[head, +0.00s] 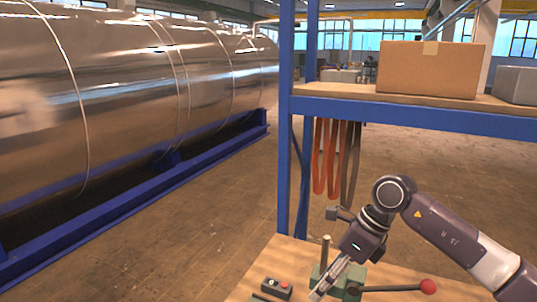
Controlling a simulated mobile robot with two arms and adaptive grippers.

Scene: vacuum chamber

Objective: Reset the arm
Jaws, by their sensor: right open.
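My right arm comes in from the lower right. It bends at a dark joint and points down and left over the wooden workbench (260,265). My right gripper (325,290) is at the bottom edge of the head view, low over the bench, and its jaws are open with no object visible between them. It is in front of a green clamp or vise (318,272) with a red-knobbed lever (428,286); I cannot tell whether they touch. My left gripper is not in view.
A small black control box with buttons (276,288) lies left of the gripper. Blue shelf posts (285,130) carry a shelf with a cardboard box (430,69) above. Orange straps (326,155) hang below it. A large metal tank (120,90) stands left, with clear floor (190,230) between.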

